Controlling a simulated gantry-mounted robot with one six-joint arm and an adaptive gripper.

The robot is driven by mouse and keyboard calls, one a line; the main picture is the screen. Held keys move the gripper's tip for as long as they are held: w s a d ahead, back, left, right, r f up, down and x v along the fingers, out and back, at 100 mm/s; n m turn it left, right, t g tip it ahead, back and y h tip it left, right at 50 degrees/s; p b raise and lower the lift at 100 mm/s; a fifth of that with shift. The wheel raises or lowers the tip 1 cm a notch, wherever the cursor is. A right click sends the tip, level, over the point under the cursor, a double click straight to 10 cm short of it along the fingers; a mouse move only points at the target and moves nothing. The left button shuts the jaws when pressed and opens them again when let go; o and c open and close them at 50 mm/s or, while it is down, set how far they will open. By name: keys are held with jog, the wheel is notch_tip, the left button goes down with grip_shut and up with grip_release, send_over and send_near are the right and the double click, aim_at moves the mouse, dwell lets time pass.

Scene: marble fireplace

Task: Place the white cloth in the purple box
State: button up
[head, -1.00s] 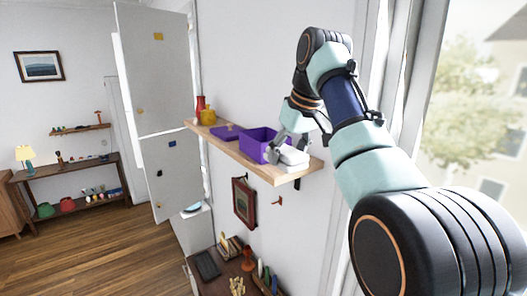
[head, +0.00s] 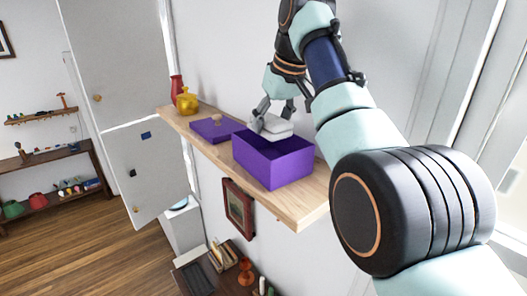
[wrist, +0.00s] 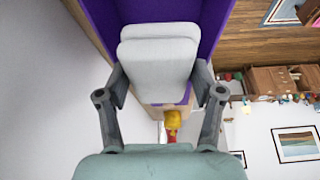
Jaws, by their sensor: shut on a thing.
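The white cloth (head: 270,127) is a folded, thick pad. My gripper (head: 277,116) is shut on it and holds it above the back left part of the open purple box (head: 272,163). The box stands on the wooden shelf, and its dark inside shows below the cloth. In the wrist view the cloth (wrist: 160,62) fills the space between the two fingers of my gripper (wrist: 160,88), with the purple box walls (wrist: 215,18) beyond it. Whether the cloth touches the box rim is hard to tell.
A purple lid (head: 217,130) with a knob lies on the wooden shelf (head: 305,200), left of the box. A yellow pot (head: 187,103) and a red vase (head: 176,88) stand at its far left end. The shelf's right end is clear. A wall rises behind.

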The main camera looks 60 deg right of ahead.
aim_at(282, 124)
jog(key=shift+w+d, duration=0.1)
jog(key=f+b, duration=0.3)
jog(key=f, duration=0.1)
jog(key=shift+s+a+f+b, duration=0.2)
jog(key=shift+f+b, duration=0.15)
jog(key=shift+f, duration=0.05)
jog(key=shift+f+b, duration=0.8)
jog(key=shift+f, duration=0.85)
jog(key=shift+f, duration=0.15)
jog(key=o, duration=0.8)
jog(key=p+v, duration=0.1)
jog(key=v, duration=1.1)
jog(key=shift+r+p, duration=0.2)
jog(key=shift+p, duration=0.1)
